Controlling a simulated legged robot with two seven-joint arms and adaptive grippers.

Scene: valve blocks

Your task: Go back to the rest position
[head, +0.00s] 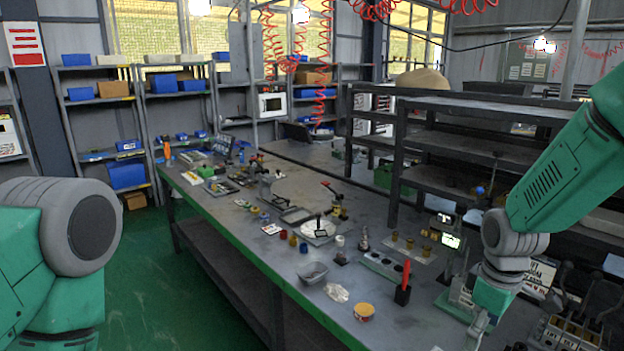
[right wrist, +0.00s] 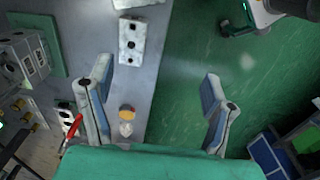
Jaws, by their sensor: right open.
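My right gripper (right wrist: 157,75) is open in the right wrist view, its two fingers wide apart with nothing between them. It is over the edge of the workbench (right wrist: 168,48), partly above the green floor. In the head view my right arm comes in from the right and reaches down near the bench's right end, where my right gripper (head: 479,328) is small and partly cut off. My left arm shows at the left edge of the head view, but its gripper is out of the picture. A pale block with dark round holes (right wrist: 131,42) lies beyond the right gripper's left finger.
The long workbench (head: 262,262) holds a grey bowl (head: 313,272), a yellow tub (head: 363,311), a red-handled tool in a black stand (head: 404,284) and a block with holes (head: 381,265). Dark shelving (head: 480,103) stands behind. The green floor (head: 165,275) at left is clear.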

